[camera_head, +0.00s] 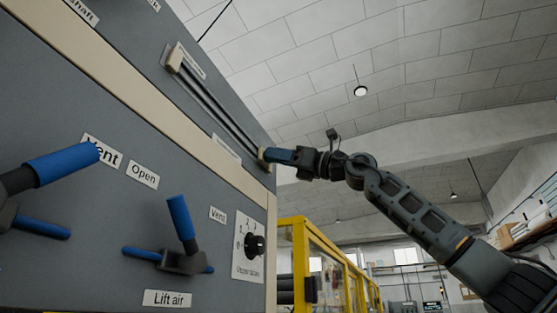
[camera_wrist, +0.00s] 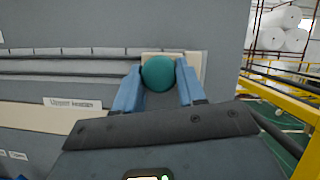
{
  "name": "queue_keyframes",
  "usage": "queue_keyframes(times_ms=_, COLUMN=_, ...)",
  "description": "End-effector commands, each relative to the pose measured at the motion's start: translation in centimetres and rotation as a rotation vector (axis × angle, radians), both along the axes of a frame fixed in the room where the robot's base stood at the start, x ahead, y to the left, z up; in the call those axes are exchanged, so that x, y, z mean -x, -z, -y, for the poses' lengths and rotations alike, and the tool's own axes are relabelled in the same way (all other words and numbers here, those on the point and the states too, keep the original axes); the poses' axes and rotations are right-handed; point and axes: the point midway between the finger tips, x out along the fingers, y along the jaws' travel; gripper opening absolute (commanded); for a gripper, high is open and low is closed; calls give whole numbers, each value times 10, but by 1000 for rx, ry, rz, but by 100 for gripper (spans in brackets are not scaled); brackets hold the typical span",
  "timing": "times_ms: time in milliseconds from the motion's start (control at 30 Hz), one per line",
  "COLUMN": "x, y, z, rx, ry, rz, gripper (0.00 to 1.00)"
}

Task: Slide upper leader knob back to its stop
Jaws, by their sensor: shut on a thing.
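The upper leader knob (camera_wrist: 159,72) is a teal ball in the wrist view, with a pale end block (camera_wrist: 192,60) of its slide close behind it. My gripper (camera_wrist: 158,84) has one blue finger on each side of the ball and is shut on it. In the head view my gripper (camera_head: 283,156) is at the lower right end of the slanting slide rails (camera_head: 220,104), and the knob is hidden there. The other end block (camera_head: 174,61) is at the rails' upper left end. A label reading "Upper leader" (camera_wrist: 73,103) is below the rails.
The grey panel carries blue-handled levers (camera_head: 180,218) and a black rotary knob (camera_head: 255,244) below the slide. A yellow guard frame (camera_head: 300,245) stands right of the panel; its rail (camera_wrist: 275,95) also shows in the wrist view. White rolls (camera_wrist: 285,28) are farther back.

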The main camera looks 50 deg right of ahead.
Motion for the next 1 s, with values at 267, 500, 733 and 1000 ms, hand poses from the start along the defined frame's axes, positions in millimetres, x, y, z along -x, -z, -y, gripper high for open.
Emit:
queue_keyframes(times_ms=267, x=-1, y=0, z=4, rx=-5, ry=6, rz=0, gripper=0)
queue_keyframes(times_ms=500, x=-1, y=0, z=5, rx=-6, ry=7, rz=1, gripper=50)
queue_keyframes(times_ms=733, x=-1, y=0, z=3, rx=-3, ry=5, rz=0, gripper=65)
queue_keyframes(times_ms=1000, x=5, y=4, z=5, rx=-2, ry=5, rz=0, gripper=65)
